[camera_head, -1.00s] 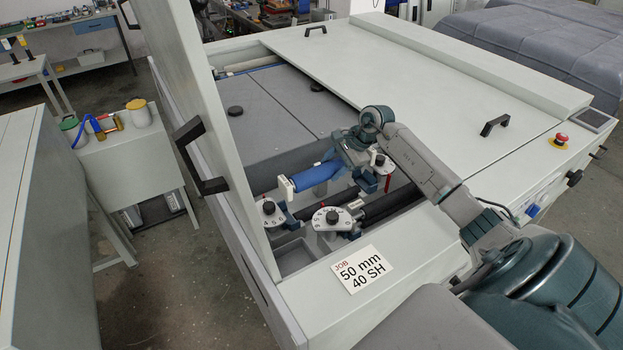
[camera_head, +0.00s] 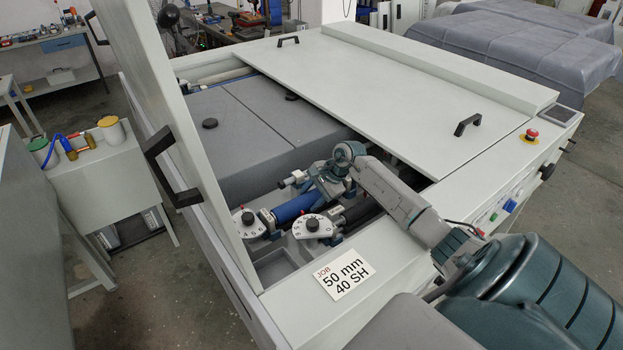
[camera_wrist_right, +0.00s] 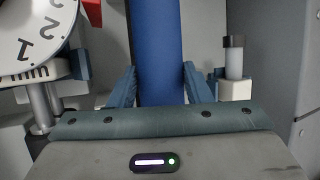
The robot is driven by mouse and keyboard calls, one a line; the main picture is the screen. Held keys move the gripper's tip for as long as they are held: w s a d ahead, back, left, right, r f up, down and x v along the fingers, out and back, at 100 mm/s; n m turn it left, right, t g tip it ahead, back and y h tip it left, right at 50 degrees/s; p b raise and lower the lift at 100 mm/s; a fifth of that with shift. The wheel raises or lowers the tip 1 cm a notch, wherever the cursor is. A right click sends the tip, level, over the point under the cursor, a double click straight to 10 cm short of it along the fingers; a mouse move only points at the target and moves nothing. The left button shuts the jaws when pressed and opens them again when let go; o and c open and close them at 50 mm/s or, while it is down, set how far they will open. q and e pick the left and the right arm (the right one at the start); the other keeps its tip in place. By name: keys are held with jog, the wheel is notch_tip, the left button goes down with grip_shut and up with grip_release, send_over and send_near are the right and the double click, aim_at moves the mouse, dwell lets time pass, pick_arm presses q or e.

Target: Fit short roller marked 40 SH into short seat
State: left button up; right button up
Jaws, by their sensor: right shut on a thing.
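My right gripper (camera_head: 322,192) is shut on a blue roller (camera_head: 297,207) inside the open machine bay. In the right wrist view the roller (camera_wrist_right: 160,50) runs between the two fingers (camera_wrist_right: 160,88). Its marking cannot be read. Its left end is low, at a blue-grey bracket (camera_head: 268,218) beside a white dial (camera_head: 246,223); I cannot tell whether it is seated. The gripper and wrist hide its other end. I cannot tell which bracket is the short seat. A job card (camera_head: 342,274) reads "50 mm 40 SH". My left gripper is not in view.
A second dial (camera_head: 313,226) stands in front of the roller, near a dark roller (camera_head: 362,212). A raised panel (camera_head: 165,110) bounds the bay at left and a flat cover (camera_head: 400,90) at right. In the wrist view a capped post (camera_wrist_right: 234,60) stands close to the right finger.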

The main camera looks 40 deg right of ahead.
jog(key=shift+f, duration=0.15)
jog(key=o, duration=1.4)
jog(key=shift+r, duration=0.35)
jog(key=shift+s+d, duration=0.1)
jog(key=shift+d, duration=0.05)
jog(key=b+v, duration=0.6)
jog(key=v, duration=0.5)
jog(key=shift+s+r, duration=0.2)
jog(key=shift+r, duration=0.1)
